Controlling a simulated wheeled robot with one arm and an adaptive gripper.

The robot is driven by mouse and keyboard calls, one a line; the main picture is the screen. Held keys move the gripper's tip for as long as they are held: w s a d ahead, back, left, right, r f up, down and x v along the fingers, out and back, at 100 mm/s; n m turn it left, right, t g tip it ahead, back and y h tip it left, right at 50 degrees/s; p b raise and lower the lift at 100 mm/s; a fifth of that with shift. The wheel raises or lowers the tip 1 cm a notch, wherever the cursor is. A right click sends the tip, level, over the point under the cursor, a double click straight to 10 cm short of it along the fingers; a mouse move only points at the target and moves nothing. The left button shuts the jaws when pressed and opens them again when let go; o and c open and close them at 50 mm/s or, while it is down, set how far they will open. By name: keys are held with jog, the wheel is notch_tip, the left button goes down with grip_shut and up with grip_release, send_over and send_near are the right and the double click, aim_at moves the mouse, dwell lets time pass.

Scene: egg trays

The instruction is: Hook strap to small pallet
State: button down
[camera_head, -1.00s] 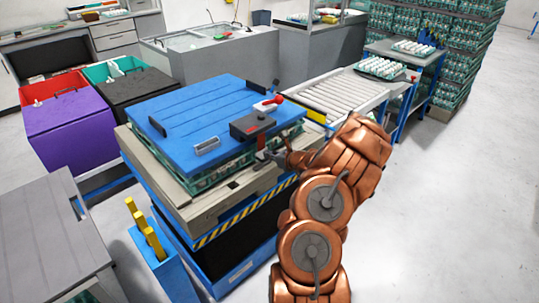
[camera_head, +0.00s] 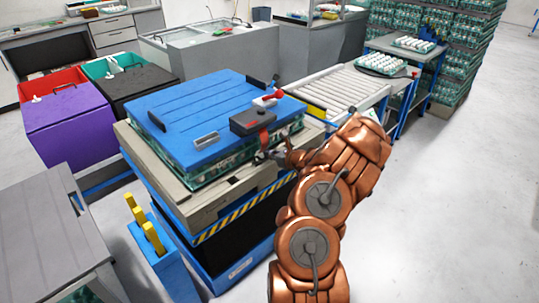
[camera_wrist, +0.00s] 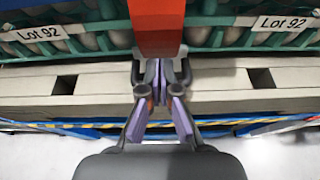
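The orange-red strap (camera_head: 264,136) hangs from a dark buckle block (camera_head: 252,122) on the blue lid (camera_head: 200,110), over the front edge of the egg-tray stack. In the wrist view the strap (camera_wrist: 157,30) comes down at the top centre, with a grey hook at its end. My gripper (camera_wrist: 163,80), with purple fingers, is closed around that hook, in front of the pallet edge. In the head view my gripper (camera_head: 270,156) is small and partly hidden by my arm. The beige small pallet (camera_wrist: 230,93) lies under the trays. Whether the hook touches it cannot be told.
Green egg trays labelled Lot 92 sit above the pallet. A yellow-black striped edge (camera_head: 225,218) runs below it. A blue bin with yellow posts (camera_head: 145,224) stands at the left front. A roller conveyor (camera_head: 335,97) is behind. Floor at right is clear.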

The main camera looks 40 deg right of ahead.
jog(key=r+p+v, duration=0.2)
jog(key=p+v, duration=0.3)
jog(key=v, duration=0.7)
jog(key=shift+w, duration=0.45)
dwell(0.7)
